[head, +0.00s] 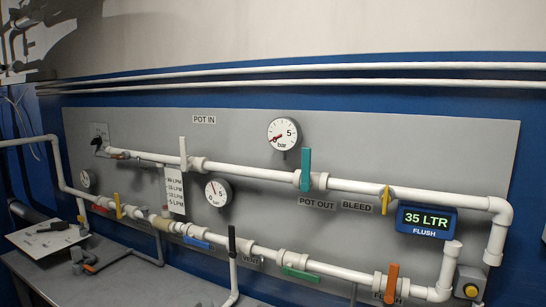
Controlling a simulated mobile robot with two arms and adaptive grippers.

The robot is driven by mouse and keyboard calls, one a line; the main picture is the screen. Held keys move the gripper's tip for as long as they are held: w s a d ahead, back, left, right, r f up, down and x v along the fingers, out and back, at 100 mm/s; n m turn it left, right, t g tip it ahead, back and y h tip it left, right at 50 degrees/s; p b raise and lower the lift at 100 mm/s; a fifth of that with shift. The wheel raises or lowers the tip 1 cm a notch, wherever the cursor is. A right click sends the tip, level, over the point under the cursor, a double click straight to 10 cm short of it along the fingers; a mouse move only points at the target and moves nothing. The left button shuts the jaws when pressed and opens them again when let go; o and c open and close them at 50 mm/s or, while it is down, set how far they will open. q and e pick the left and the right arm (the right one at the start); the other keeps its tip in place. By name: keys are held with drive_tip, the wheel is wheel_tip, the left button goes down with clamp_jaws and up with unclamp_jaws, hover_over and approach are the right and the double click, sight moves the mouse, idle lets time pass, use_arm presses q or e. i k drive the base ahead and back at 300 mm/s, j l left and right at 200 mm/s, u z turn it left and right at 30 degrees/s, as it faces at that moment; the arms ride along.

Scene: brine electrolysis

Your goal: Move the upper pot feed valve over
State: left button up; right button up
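The upper white pipe (245,172) runs across a grey panel. Below the POT IN label (204,119) it carries a valve with a white lever handle (183,150), standing upright across the pipe. Farther right, by the POT OUT label (317,204), is a valve with a teal handle (306,168), also upright across the pipe. Near the BLEED label (357,206) is a small yellow handle (386,199), upright too. No label reads "pot feed", so I cannot tell for certain which handle is meant. Neither of my grippers can be made out in the view.
The lower pipe (265,255) carries valves with yellow, blue, black, green (300,274) and orange handles (392,283). Gauges (284,133) and a display reading 35 LTR (427,220) sit on the panel. A grey bench (130,285) with a white board (28,240) stands front left.

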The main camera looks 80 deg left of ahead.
sight(184, 166)
drive_tip(key=u, duration=3)
